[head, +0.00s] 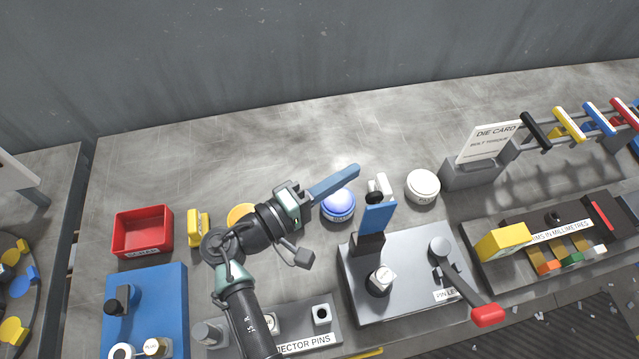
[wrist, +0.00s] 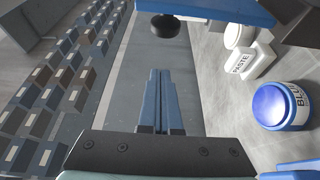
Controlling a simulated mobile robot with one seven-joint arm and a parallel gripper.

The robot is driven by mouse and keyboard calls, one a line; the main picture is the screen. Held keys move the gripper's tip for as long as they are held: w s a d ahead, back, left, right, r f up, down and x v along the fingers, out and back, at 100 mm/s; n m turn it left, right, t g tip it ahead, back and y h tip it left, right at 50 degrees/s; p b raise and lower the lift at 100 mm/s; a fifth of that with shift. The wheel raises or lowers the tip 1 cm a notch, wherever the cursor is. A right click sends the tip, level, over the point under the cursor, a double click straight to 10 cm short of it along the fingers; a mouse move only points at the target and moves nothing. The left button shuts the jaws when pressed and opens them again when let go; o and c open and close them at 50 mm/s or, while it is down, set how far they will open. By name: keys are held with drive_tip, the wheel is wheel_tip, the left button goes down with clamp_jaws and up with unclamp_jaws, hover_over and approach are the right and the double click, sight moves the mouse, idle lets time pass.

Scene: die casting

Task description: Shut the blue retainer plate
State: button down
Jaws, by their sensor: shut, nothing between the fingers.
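The blue retainer plate (head: 376,217) stands raised on a dark hinge block on the grey die plate (head: 405,295), with a black knob (head: 375,197) near its top. In the wrist view, a blue bar that looks like this plate (wrist: 225,10) runs along the top edge, with the black knob (wrist: 165,26) below it. My gripper (head: 356,169) is shut and empty, its blue fingers above the bench, up and left of the plate in the head view. In the wrist view the shut fingertips (wrist: 160,72) point toward the knob and show a gap from it.
A blue-topped pot (head: 338,206) and a white pot (head: 422,186) stand behind the die plate. A lever with a red grip (head: 488,315) sticks out at its front right. A yellow block (head: 503,242) is at right. A red tray (head: 143,232) is at left.

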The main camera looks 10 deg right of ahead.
sight(374, 212)
drive_tip(key=s+p, duration=0.1)
drive_tip(key=s+d+p, duration=0.1)
drive_tip(key=s, duration=0.1)
drive_tip(key=shift+s, duration=0.3)
